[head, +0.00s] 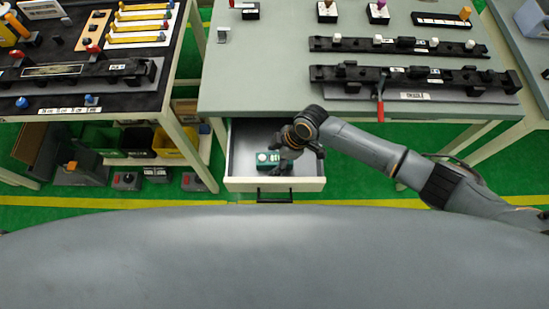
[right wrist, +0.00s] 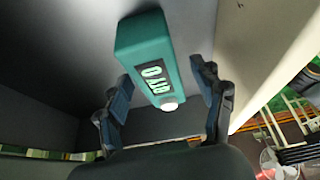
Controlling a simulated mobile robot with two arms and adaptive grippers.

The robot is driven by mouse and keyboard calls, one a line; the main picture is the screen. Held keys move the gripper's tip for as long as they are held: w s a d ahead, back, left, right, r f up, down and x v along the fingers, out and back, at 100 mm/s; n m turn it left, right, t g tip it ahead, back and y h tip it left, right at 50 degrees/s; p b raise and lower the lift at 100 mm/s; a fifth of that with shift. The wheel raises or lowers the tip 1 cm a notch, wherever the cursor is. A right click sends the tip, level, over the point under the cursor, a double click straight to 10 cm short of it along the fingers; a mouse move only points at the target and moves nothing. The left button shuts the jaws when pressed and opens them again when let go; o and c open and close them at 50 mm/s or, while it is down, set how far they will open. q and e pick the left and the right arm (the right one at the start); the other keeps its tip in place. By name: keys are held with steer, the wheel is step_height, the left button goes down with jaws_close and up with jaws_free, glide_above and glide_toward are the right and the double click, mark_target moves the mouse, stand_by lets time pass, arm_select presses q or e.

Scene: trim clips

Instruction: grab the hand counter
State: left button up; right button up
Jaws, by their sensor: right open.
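The hand counter (head: 268,159) is a small teal box with a dark display and a white round knob. It lies in the open drawer (head: 240,184) under the middle table. In the right wrist view the hand counter (right wrist: 147,50) shows its display and its knob end toward me. My right gripper (head: 284,164) reaches down into the drawer beside the counter. In the right wrist view the right gripper (right wrist: 165,95) is open, its two fingers on either side of the counter's near end. No contact can be made out. My left gripper is not in view.
The drawer's front wall with a dark handle (head: 274,196) and its side walls surround the gripper closely. The grey table top (head: 260,80) is above and behind, with black clip rails (head: 415,78) on it. A shelf with bins (head: 175,145) stands at left.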

steer(key=shift+f, duration=0.1)
steer(key=shift+c, duration=0.4)
steer(key=c, duration=1.2)
steer(key=shift+c, duration=0.2)
